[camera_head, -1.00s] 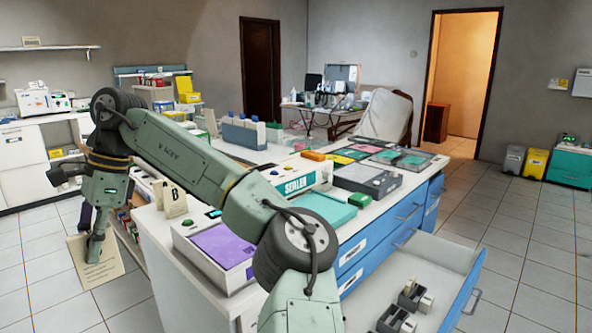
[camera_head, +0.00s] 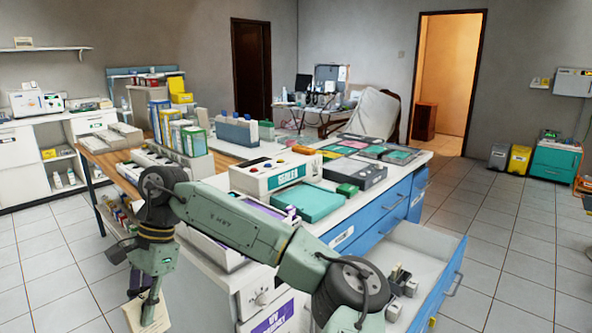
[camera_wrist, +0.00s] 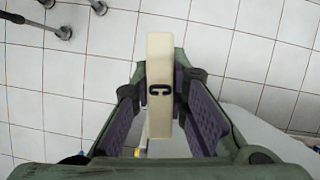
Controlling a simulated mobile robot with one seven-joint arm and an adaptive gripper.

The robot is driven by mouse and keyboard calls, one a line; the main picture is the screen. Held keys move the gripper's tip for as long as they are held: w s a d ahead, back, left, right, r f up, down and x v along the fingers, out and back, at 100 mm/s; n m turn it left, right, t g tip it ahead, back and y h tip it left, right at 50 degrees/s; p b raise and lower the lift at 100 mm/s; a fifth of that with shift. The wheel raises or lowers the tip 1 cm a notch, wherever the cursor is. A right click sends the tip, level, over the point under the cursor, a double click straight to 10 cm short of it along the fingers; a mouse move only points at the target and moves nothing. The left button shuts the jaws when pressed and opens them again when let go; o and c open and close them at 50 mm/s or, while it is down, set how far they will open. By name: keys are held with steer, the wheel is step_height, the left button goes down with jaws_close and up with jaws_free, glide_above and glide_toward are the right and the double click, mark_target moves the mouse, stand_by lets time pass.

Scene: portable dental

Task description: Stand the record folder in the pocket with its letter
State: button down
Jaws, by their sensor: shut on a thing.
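The cream record folder (camera_head: 150,315) hangs below my gripper (camera_head: 146,288) at the lower left of the head view, in front of the counter and apart from it. In the wrist view, the folder (camera_wrist: 160,60) shows edge-on as a narrow cream slab with a dark slot mark. It stands between the purple-padded fingers of my gripper (camera_wrist: 160,100), which are shut on it. White tile floor shows beyond it. I cannot read a letter on the folder, and no lettered pocket can be made out now.
The counter holds a sealer (camera_head: 272,174), a teal tray (camera_head: 309,202) and a grey case (camera_head: 355,172). An open drawer (camera_head: 425,245) juts out at right. Several upright boxes (camera_head: 188,138) and a white rack (camera_head: 150,160) are on the wooden table behind my arm. Floor at left is clear.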

steer(key=d+f+n, duration=0.2)
steer(key=d+f, duration=0.8)
steer(key=f, duration=0.5)
steer(key=w+d+f+n+h, duration=0.1)
steer(key=d+f+n, duration=0.1)
steer(key=d+f, duration=0.7)
steer(key=w+d+f+n+h+b, duration=0.1)
steer(key=d+f, duration=0.9)
steer(key=f, duration=1.3)
steer(key=shift+w+d+f+n+g, duration=0.15)
steer(key=shift+d+n+g, duration=0.2)
steer(key=shift+n, duration=0.25)
steer(key=shift+a, duration=0.25)
